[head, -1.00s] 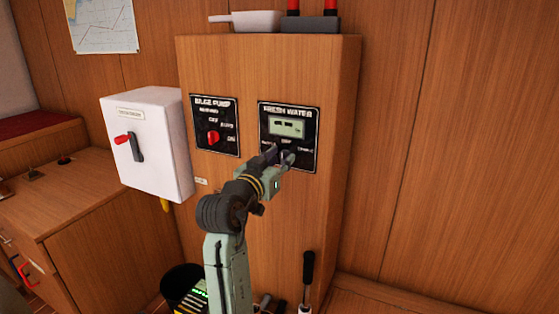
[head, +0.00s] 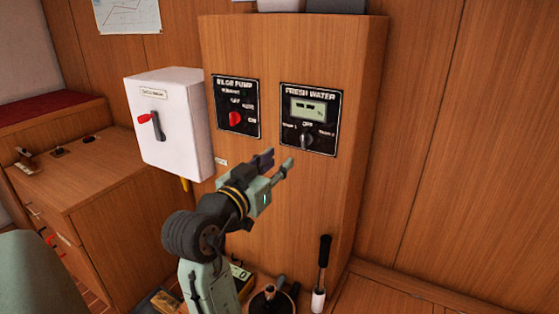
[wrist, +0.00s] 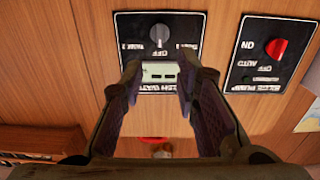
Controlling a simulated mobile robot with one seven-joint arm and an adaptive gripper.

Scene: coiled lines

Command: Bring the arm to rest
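My gripper (head: 276,166) is open and empty in the head view, raised in front of the wooden cabinet, below the fresh water panel (head: 309,119) and apart from it. The panel has a small display and a dark knob (head: 307,139). In the wrist view, the two open fingers (wrist: 160,100) frame the panel's display, with the grey knob (wrist: 160,36) beyond the fingertips. My arm is bent, its wrist reaching up and right toward the cabinet.
The bilge pump panel (head: 237,107) with a red knob sits left of the fresh water panel. A white switch box (head: 170,124) with a lever is farther left. A handled tool (head: 321,272) stands at the cabinet's base. The right wall is clear.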

